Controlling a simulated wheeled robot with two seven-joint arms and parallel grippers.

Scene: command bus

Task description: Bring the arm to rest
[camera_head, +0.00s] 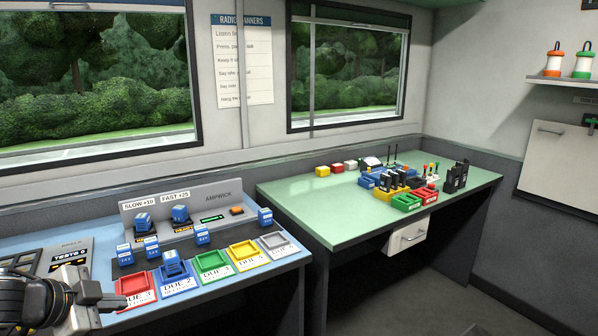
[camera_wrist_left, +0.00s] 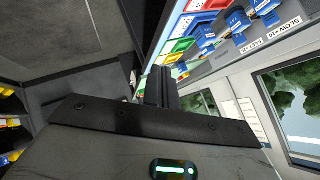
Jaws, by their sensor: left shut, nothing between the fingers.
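My left gripper (camera_head: 112,301) is at the lower left of the head view, in front of the blue bench's front edge, near the red DUE tray. It is shut and empty. In the left wrist view its fingers (camera_wrist_left: 160,88) are together and point past the bench, with the trays off to the upper right. The rest of my left arm is mostly out of the frame. My right gripper is in neither view.
The blue bench (camera_head: 291,262) carries coloured trays, including the red one (camera_head: 136,285), several blue battery packs and a grey charger panel (camera_head: 222,199). A green table (camera_head: 330,215) with radios and bins stands to the right. Dark floor lies between and before them.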

